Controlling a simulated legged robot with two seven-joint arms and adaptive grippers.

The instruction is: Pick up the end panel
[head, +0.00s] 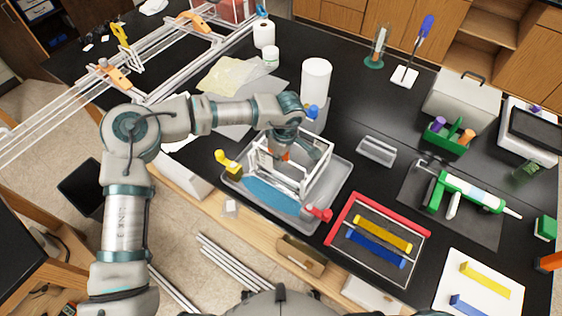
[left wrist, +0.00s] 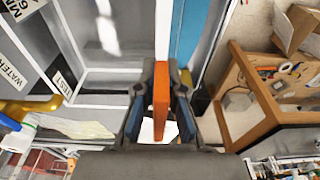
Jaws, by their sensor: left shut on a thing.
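My left gripper (head: 285,152) reaches down into the white frame (head: 304,185) on the grey tray (head: 341,182). In the left wrist view, its two fingers (left wrist: 162,72) are shut on a thin orange piece (left wrist: 161,100), seen nearly edge-on. I cannot tell whether this piece is the end panel itself or a part of it. A little orange also shows under the gripper in the head view. A blue strip (head: 270,195) lies along the tray's near side. My arm and gripper hide part of the frame. My right gripper is not in view.
Yellow (head: 228,162) and red (head: 320,214) clamps sit at the tray's edge. A white cylinder (head: 316,78) stands behind. A red-edged rack (head: 345,211) with yellow and blue bars lies to the right.

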